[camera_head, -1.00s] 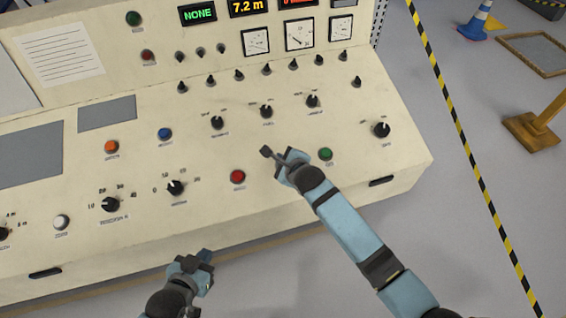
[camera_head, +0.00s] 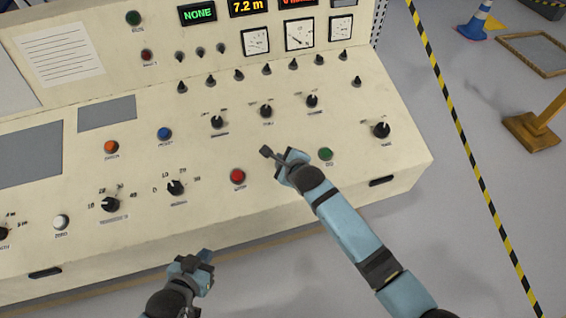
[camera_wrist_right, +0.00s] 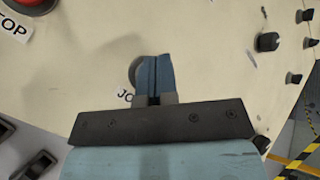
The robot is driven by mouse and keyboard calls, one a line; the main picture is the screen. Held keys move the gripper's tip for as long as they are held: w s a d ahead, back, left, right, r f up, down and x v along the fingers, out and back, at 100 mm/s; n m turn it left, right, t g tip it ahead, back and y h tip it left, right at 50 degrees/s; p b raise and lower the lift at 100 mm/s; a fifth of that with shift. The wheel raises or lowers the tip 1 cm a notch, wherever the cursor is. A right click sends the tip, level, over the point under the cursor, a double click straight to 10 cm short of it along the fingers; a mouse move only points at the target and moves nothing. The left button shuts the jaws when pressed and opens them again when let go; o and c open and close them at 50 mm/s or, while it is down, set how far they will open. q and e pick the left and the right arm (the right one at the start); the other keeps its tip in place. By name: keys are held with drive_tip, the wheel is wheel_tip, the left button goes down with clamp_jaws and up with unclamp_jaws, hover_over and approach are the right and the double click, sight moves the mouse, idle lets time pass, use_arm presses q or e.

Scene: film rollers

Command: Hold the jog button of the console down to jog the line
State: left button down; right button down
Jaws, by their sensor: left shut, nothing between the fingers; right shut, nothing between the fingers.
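The jog button (camera_wrist_right: 133,73) is a grey round button on the cream console (camera_head: 330,190). In the right wrist view its label reads "JO", the rest covered. My right gripper (camera_wrist_right: 154,60) is shut and empty. Its blue fingertips overlap the right part of the button; I cannot tell whether they press it. In the head view my right gripper (camera_head: 294,158) is over the console between the red and green buttons and hides the jog button. My left gripper (camera_head: 203,259) is shut and empty, in front of the console's lower front edge.
The red stop button (camera_head: 238,176) sits left of my right gripper, the green button (camera_head: 325,154) right of it. Black knobs (camera_head: 266,111) stand farther up the panel. Displays (camera_head: 246,7) and dials (camera_head: 299,35) are on the back panel.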

drive_tip(key=shift+f, duration=0.3)
drive_tip(key=shift+w+f+b, duration=0.1)
drive_tip(key=shift+f+b, duration=0.2)
drive_tip(key=shift+f, duration=0.2)
idle(1.4)
drive_tip(key=shift+r, duration=0.15)
idle(0.6)
drive_tip(key=shift+r+p, duration=0.75)
drive_tip(key=shift+p, duration=0.3)
